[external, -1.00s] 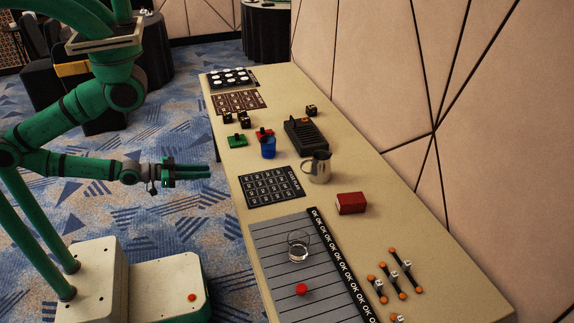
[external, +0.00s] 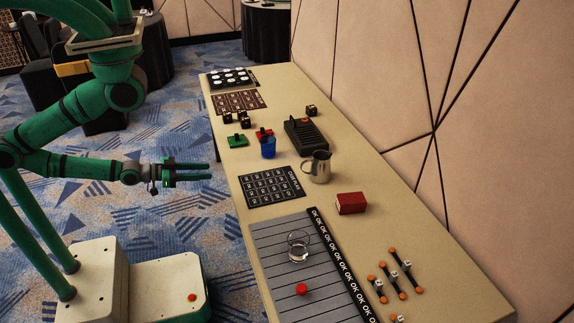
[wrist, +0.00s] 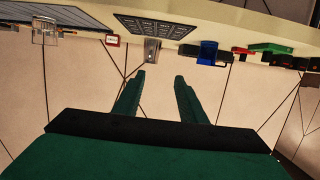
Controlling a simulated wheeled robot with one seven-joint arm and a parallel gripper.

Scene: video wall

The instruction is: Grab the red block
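A dark red box-shaped block (external: 351,203) lies on the long beige table, right of the metal pitcher; it also shows in the wrist view (wrist: 112,40). A smaller red piece (external: 264,133) sits farther back beside the blue cup; it shows in the wrist view (wrist: 243,51) too. My gripper (external: 210,171) is left of the table's near edge, in the air and apart from both red things. In the wrist view its two green fingers (wrist: 159,77) are spread with nothing between them.
The metal pitcher (external: 318,167), blue cup (external: 268,148), black grid card (external: 272,186) and black device (external: 306,135) stand on the table (external: 420,245). A clear glass (external: 299,246) and a red ball (external: 302,289) are on the grey striped board (external: 275,270). A panelled wall (external: 420,90) rises behind.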

